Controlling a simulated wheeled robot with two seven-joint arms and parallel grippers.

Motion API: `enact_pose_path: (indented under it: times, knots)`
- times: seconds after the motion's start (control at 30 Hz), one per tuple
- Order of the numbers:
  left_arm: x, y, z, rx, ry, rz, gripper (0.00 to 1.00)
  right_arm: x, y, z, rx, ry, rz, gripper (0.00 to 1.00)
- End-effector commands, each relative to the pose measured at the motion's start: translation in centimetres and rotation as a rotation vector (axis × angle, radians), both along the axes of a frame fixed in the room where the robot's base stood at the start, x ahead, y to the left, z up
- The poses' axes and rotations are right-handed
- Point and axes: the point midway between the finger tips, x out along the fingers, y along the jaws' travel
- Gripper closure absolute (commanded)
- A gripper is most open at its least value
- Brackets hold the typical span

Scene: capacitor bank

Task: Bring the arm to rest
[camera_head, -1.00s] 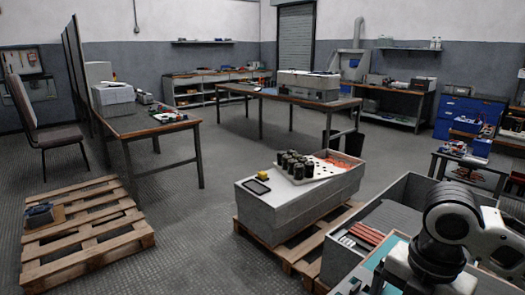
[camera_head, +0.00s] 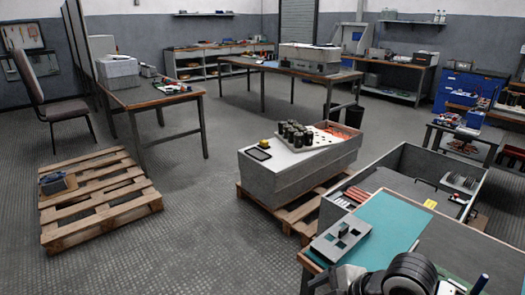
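My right arm (camera_head: 408,275) shows only in part at the bottom right edge, as dark rounded joint sections with some white. It is low, in front of the near workbench with its teal mat (camera_head: 385,228). Its gripper cannot be made out. My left arm and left gripper are not in view. The grey capacitor bank box (camera_head: 262,180) sits on a wooden pallet in the middle, with several dark cylinders (camera_head: 293,134) standing on its top.
A large grey crate (camera_head: 400,160) stands behind the mat. The floor between the pallets is clear.

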Motion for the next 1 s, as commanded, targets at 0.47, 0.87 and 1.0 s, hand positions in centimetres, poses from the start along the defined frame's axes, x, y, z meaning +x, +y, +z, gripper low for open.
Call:
enact_pose_path:
  times: [0.47, 0.87, 1.0]
  knots:
    - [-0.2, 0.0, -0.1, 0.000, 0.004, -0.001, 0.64, -6.7, -1.2, -9.1, 0.634, 0.024, -1.079, 0.00]
    - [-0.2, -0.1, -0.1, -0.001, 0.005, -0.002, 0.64, -8.9, -3.1, -10.0, 0.686, -0.005, -1.217, 0.00]
    - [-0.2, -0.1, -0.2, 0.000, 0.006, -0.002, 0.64, -8.9, -3.1, -10.0, 0.686, -0.004, -1.216, 0.00]
